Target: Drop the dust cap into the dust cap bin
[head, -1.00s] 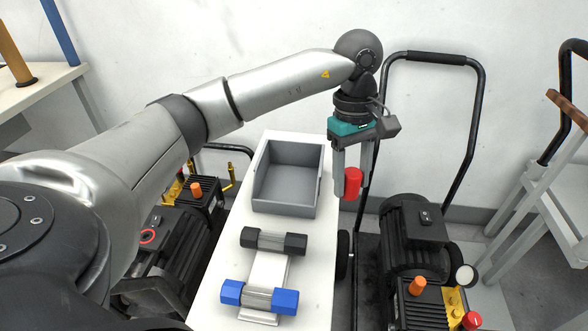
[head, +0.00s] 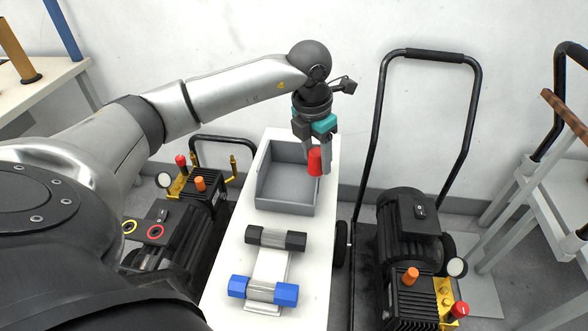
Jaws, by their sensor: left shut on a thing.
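The red dust cap (head: 315,162) is held between the fingers of my left gripper (head: 316,160), which points down. In the head view the cap overlaps the right wall of the grey open bin (head: 283,209), and it appears to be above the bin's rim. The bin stands on the white narrow table (head: 222,279), and the part of its floor that shows is empty. My left gripper hides the bin's far right corner. My right gripper is not in view.
A holder with a black-ended fitting (head: 276,238) and a blue-ended fitting (head: 263,291) stands in front of the bin. Wheeled machines with motors stand on both sides, the right one with a tall black handle (head: 366,150). A wall is behind.

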